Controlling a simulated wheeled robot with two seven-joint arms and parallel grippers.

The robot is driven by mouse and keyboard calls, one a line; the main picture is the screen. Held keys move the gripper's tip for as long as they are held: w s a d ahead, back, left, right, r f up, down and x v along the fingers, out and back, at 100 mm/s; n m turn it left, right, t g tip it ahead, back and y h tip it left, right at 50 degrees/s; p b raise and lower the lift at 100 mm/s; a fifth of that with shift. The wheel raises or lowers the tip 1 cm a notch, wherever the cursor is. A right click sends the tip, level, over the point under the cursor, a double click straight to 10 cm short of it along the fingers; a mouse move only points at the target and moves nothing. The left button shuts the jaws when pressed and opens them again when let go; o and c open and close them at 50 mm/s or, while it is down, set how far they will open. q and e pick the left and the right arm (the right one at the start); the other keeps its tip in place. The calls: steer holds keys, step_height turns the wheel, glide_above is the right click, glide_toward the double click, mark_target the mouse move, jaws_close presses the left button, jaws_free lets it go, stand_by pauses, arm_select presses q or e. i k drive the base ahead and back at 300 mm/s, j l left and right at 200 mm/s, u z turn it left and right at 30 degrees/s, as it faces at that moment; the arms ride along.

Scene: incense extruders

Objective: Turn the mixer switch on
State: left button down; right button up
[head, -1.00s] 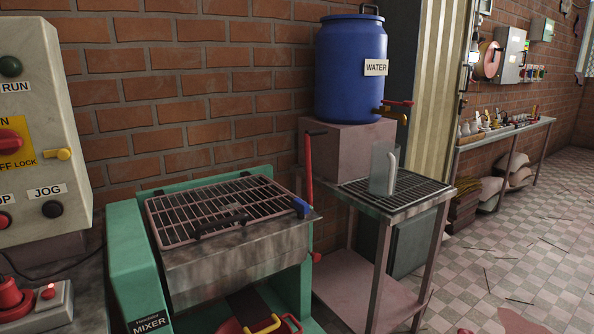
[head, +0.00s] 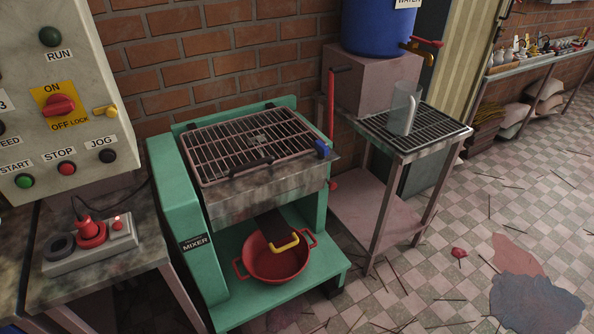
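The mixer (head: 196,262) is a green frame with a metal trough under a closed barred grate (head: 255,143), labelled MIXER on its left front. A grey control panel (head: 60,120) stands to its left. It carries a red rotary switch (head: 60,105) on a yellow plate marked ON and OFF.LOCK, with a small yellow padlock-like part (head: 105,111) at its right side. RUN, START, STOP and JOG buttons surround it. A red lever (head: 331,103) stands at the mixer's right. Which of these is the mixer switch, I cannot tell. Neither of my grippers shows.
A power strip (head: 90,245) with a red plug lies on the left table. A red pot (head: 276,262) sits inside the mixer's base. A rack table (head: 458,133) holds a clear jug (head: 403,107) beside a blue water barrel (head: 378,28). Sticks and stains litter the open floor.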

mark_target(58, 105)
steer(key=u, duration=1.4)
